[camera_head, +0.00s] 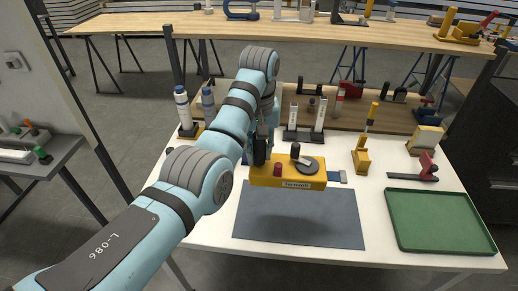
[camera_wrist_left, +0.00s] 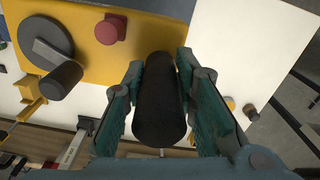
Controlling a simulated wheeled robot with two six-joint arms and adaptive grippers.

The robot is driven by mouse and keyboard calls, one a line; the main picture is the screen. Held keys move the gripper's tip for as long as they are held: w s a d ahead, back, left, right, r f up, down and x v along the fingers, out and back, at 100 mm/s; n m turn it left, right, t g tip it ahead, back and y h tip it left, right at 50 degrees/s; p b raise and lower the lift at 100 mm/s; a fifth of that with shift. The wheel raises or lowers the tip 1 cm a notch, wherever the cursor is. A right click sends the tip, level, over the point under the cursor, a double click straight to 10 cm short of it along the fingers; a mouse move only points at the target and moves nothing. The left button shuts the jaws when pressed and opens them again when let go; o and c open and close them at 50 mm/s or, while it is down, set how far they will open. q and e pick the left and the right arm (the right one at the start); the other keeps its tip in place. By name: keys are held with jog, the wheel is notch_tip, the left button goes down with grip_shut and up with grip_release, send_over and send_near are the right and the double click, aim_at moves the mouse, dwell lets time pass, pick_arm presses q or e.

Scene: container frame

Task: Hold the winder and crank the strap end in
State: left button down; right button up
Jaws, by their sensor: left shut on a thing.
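The winder (camera_head: 272,180) is a yellow box with a label on its front, a red knob (camera_head: 278,169) and a grey crank disc (camera_head: 309,168) with an upright black crank knob (camera_head: 295,151). Its black handle (camera_wrist_left: 160,105) sticks out on the left side. My left gripper (camera_head: 262,150) is shut on this handle, one teal finger on each side in the left wrist view. A short blue strap end (camera_head: 335,177) with a grey tip (camera_head: 343,177) protrudes from the winder's right side. I cannot tell whether the winder touches the surface. My right gripper is not in view.
A grey mat (camera_head: 300,220) lies bare in front of the winder. A green tray (camera_head: 440,220) stands empty at right. A yellow tool (camera_head: 361,160) and a red-handled clamp (camera_head: 428,170) stand between. Bottles and tools line the table's back.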

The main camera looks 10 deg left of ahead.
pick_arm(q)
jog(key=shift+f+b, duration=2.9)
jog(key=shift+f, duration=6.55)
jog(key=shift+s+f, duration=0.1)
jog(key=shift+f, duration=0.05)
